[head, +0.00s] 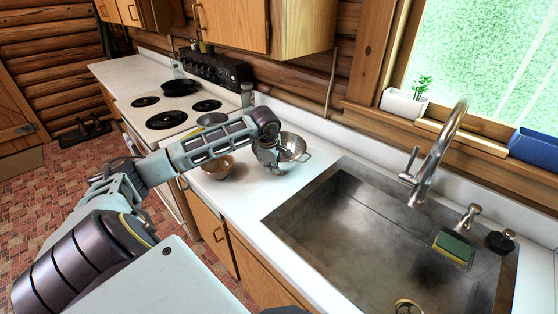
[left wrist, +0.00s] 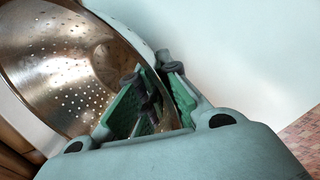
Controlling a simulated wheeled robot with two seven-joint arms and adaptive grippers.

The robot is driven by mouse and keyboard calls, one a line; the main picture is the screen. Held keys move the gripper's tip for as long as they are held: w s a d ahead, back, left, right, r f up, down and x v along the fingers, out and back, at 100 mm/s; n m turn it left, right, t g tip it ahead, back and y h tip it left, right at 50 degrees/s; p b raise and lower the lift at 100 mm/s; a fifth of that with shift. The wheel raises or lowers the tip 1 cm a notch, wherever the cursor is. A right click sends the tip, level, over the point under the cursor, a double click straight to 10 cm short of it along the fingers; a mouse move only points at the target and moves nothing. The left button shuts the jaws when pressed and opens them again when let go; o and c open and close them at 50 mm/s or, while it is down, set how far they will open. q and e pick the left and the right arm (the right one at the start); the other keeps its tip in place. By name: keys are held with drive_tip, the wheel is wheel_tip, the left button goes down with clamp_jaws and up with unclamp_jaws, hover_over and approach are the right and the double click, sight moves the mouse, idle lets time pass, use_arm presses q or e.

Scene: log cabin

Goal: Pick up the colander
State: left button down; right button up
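The colander (head: 293,148) is a shiny metal bowl with small holes. It is on the white counter between the stove and the sink, its near side partly hidden by my left gripper. My left gripper (head: 271,160) is at the colander's near left side. In the left wrist view the colander (left wrist: 65,75) fills the left side, and its rim runs between the two green-padded fingers (left wrist: 155,95). The fingers are close together on the rim. Whether the colander's base touches the counter is hidden. My right gripper is in neither view.
A brownish bowl (head: 216,167) stands left of the colander, close to my left forearm. The stove (head: 188,108) with a black pan (head: 180,87) is farther left. The deep sink (head: 370,225) with its faucet (head: 440,150) lies to the right. White counter is free in front of the colander.

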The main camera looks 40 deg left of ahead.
use_arm(q)
drive_tip(key=shift+r, duration=0.15)
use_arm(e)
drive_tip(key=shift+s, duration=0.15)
use_arm(q)
drive_tip(key=shift+r, duration=0.4)
wheel_tip(320, 180, up, 7)
drive_tip(key=shift+f+b, duration=0.2)
drive_tip(key=shift+b, duration=0.15)
drive_tip(key=shift+r, duration=1.2)
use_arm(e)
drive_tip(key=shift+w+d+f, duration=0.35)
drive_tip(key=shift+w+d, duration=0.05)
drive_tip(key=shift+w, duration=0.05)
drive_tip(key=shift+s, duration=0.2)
